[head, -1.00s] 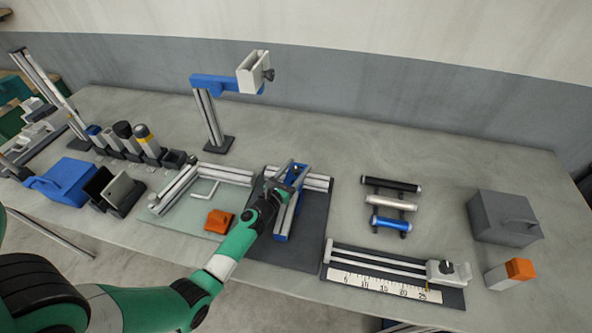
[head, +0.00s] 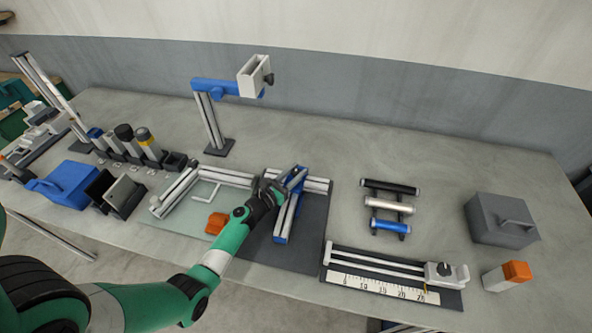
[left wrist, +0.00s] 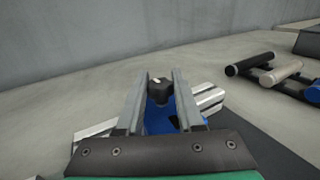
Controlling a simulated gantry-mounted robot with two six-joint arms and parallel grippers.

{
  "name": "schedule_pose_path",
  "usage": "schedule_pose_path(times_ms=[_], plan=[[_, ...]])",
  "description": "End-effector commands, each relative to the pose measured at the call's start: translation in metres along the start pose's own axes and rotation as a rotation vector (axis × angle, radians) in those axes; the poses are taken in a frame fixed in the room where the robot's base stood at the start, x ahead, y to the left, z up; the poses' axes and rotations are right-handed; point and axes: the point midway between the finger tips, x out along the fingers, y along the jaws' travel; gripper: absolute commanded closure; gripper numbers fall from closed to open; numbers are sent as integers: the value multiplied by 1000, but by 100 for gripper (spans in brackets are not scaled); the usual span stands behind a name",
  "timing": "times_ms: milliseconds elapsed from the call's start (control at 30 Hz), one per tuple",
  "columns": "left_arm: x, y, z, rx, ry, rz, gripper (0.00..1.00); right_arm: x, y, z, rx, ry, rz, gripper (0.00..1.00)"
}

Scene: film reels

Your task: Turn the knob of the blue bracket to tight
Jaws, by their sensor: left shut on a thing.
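The blue bracket (head: 281,226) lies in the metal corner frame on the dark mat, partly covered by my left gripper. Its black knob (left wrist: 160,94), with a pale mark on top, shows in the left wrist view between the two fingers. My left gripper (head: 297,176) reaches over the bracket's far end and is shut on the knob; the gripper also shows in the left wrist view (left wrist: 161,78). In the head view the knob is mostly hidden by the fingers. My right gripper is not in view.
An orange block (head: 216,223) lies left of my arm. A tall stand with a blue arm (head: 214,87) rises behind. A rack of rollers (head: 390,207), a ruler slide (head: 380,288) and a grey box (head: 502,218) stand to the right.

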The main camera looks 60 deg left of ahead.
Motion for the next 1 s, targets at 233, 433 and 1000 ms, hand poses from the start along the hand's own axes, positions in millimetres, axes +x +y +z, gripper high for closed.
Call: schedule_pose_path(times_ms=[233, 433, 1000], plan=[[0, 2, 0, -1, 0, -165, 100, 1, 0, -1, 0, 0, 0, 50], [-1, 0, 0, -1, 1, -188, 100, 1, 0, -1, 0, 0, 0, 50], [-1, 0, 0, -1, 1, -186, 34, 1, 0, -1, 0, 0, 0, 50]])
